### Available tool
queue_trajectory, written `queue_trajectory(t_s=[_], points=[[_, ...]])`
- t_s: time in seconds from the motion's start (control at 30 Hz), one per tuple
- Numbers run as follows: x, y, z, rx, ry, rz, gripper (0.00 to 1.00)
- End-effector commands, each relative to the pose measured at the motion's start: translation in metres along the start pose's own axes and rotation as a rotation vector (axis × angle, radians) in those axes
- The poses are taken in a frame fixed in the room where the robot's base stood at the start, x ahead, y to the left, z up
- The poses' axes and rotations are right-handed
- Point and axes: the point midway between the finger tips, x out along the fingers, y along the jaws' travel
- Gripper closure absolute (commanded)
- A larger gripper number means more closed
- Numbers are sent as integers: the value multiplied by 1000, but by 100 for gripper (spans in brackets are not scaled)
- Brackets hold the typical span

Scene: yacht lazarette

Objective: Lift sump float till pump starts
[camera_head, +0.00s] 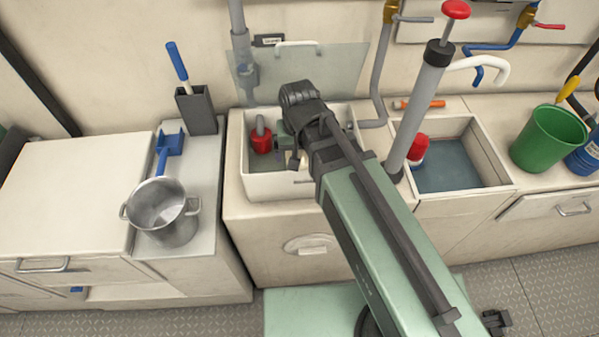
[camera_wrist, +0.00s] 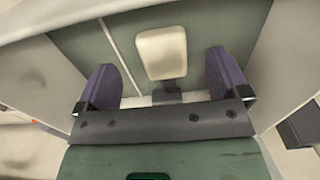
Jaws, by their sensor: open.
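The white sump box (camera_head: 270,187) is open at the top, its clear lid (camera_head: 335,68) raised against the wall behind. A red pump (camera_head: 261,139) with a grey outlet stands in its left part. My gripper (camera_head: 283,134) reaches down into the sump, right of the pump, and my arm hides much of the box. In the wrist view a cream, rounded paddle, which looks like the float (camera_wrist: 162,52), sits on a short dark stem. My open purple fingers (camera_wrist: 165,80) stand on either side of it, with gaps on both sides.
A second open basin (camera_head: 450,180) with water and a tall grey hand pump (camera_head: 418,105) stands right of my arm. A green bucket (camera_head: 545,140) is farther right. A steel pot (camera_head: 162,212) and a dark holder (camera_head: 196,110) stand left of the sump.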

Motion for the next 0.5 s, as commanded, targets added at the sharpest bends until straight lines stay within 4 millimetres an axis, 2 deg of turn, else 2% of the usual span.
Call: queue_trajectory(t_s=[0.03, 0.2, 0.3, 0.5], points=[[26, 0, 0, 0, 0, 0, 6], [60, 0, 0, 0, 0, 0, 6], [67, 0, 0, 0, 0, 0, 6], [65, 0, 0, 0, 0, 0, 6]])
